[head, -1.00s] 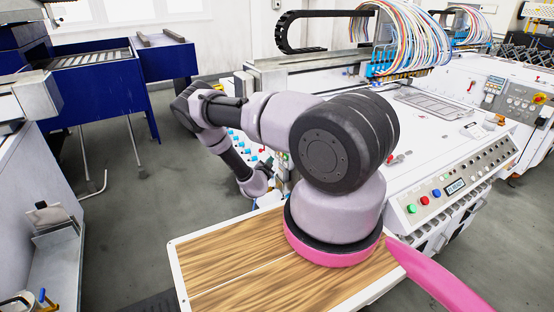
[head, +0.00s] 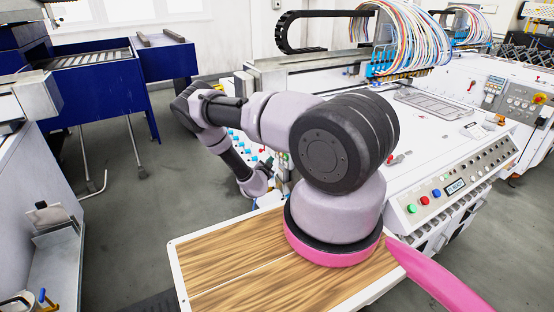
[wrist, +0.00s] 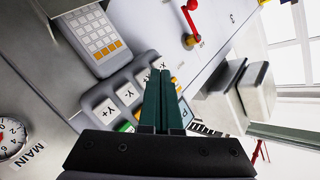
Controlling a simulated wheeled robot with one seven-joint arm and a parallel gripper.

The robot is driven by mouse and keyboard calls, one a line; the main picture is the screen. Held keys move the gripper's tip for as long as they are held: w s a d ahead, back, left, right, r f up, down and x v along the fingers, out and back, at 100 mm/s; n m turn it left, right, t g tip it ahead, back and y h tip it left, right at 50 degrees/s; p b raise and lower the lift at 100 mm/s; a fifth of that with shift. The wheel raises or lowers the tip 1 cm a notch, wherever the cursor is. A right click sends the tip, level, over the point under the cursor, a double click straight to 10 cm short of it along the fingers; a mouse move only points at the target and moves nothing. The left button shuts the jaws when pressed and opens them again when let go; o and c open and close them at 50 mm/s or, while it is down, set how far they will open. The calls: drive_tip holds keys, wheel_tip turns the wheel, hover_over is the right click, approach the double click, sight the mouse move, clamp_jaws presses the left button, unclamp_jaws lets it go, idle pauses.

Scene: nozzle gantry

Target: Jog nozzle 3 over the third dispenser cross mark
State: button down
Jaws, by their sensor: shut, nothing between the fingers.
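In the wrist view my gripper (wrist: 160,76) is shut, its two dark green fingers side by side and empty. Its tips lie over a pad of white jog keys, in front of or against the upper keys; contact cannot be told. The Y+ key (wrist: 105,112) and Y- key (wrist: 127,94) show to the left of the fingers. An X key (wrist: 141,78) is partly covered by the fingers. A P key (wrist: 185,113) shows to the right. In the head view the gantry's nozzle head (head: 393,68) carries many coloured hoses. Nozzle 3 and the cross marks cannot be made out.
A numeric keypad (wrist: 97,36) sits above the jog keys. A red lever (wrist: 192,22) and a MAIN gauge (wrist: 13,137) are nearby. In the head view the machine's button panel (head: 460,183) is at right and a blue machine (head: 95,85) at back left.

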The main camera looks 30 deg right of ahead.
drive_tip(key=shift+d, duration=0.1)
idle(0.4)
drive_tip(key=shift+d, duration=0.35)
drive_tip(key=shift+d, duration=0.55)
idle(0.6)
drive_tip(key=shift+a, duration=0.95)
drive_tip(key=shift+a, duration=0.15)
drive_tip(key=shift+s+a, duration=0.1)
drive_tip(key=shift+a, duration=2.25)
drive_tip(key=shift+r, duration=0.1)
